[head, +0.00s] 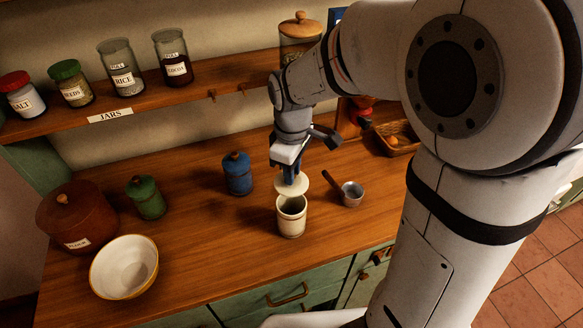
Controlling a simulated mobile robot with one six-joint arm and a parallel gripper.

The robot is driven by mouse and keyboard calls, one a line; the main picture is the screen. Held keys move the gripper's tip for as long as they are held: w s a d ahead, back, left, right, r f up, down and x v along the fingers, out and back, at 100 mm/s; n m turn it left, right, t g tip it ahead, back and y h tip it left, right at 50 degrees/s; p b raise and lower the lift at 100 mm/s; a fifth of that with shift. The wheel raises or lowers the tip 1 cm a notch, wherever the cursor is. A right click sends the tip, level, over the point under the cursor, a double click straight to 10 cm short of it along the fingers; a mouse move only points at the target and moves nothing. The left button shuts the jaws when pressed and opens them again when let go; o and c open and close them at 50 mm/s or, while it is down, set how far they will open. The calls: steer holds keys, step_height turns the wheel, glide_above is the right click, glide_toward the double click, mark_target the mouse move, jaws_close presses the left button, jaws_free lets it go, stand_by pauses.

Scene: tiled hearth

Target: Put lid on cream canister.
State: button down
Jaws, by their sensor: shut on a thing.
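The cream canister (291,222) stands upright on the wooden counter, and its top looks open with a dark inside. My gripper (293,180) is above it, pointing down. It is shut on a pale cream round lid (303,188). The lid is held roughly level, just above and slightly behind the canister's rim in the head view. I cannot tell whether lid and rim touch. The fingertips partly hide the lid's knob.
A small metal pan (351,194) stands close on the right, its handle towards my gripper. A blue canister (237,173), a green canister (146,197), a brown canister (78,216) and a white bowl (124,267) stand left. The jar shelf (140,108) runs behind.

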mark_target(292, 190)
steer(key=shift+f+b, duration=2)
steer(key=shift+f, duration=0.95)
steer(key=shift+f+b, duration=0.8)
steer(key=shift+f, duration=0.15)
steer(key=c, duration=1.2)
jaws_free()
steer(key=shift+r, duration=0.3)
steer(key=shift+r+p, duration=1.65)
steer(key=shift+r, duration=0.25)
steer(key=shift+r, duration=0.1)
